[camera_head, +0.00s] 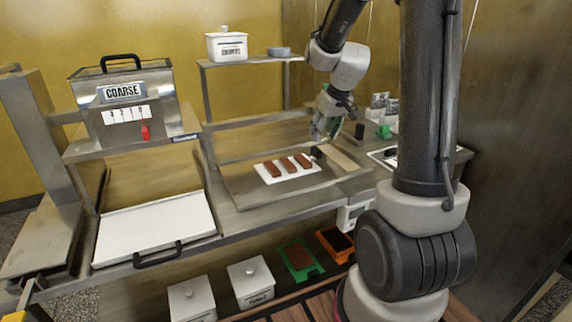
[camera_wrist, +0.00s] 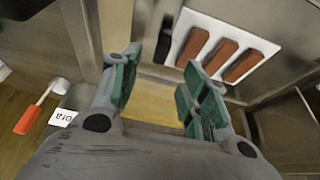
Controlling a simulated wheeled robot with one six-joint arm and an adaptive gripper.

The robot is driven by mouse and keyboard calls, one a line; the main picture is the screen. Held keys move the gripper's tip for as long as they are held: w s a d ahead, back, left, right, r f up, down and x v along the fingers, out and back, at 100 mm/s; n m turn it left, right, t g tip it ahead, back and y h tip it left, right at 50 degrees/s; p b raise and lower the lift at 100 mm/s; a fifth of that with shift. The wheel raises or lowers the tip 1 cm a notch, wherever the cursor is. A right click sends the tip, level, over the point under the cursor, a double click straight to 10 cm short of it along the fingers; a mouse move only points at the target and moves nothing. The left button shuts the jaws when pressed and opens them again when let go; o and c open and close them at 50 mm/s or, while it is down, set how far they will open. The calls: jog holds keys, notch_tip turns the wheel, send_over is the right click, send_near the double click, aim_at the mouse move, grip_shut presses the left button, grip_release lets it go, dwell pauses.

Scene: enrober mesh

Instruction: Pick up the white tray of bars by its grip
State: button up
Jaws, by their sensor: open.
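The small white tray (camera_head: 296,174) holds three brown bars (camera_head: 287,165) and lies on a metal surface in the middle of the head view. A small dark piece at its right end (camera_head: 317,152) looks like its grip. In the wrist view the white tray (camera_wrist: 204,27) with its bars shows at the upper right, beyond my fingertips. A dark upright piece (camera_wrist: 163,42) stands beside it there. My gripper (camera_head: 325,128) is above and just right of the tray's right end, pointing down. It is open and empty in the wrist view (camera_wrist: 158,88), apart from the tray.
A large white tray (camera_head: 155,228) with a black handle lies at the left. A COARSE box (camera_head: 125,105) stands behind it. A COOKIES canister (camera_head: 227,46) sits on the raised shelf. An orange-handled tool (camera_wrist: 28,119) lies left of my fingers in the wrist view.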

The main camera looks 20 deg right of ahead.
aim_at(317, 148)
jog(key=x, duration=0.7)
jog(key=shift+w+f, duration=0.1)
jog(key=shift+f, duration=0.2)
jog(key=shift+c, duration=0.4)
grip_shut()
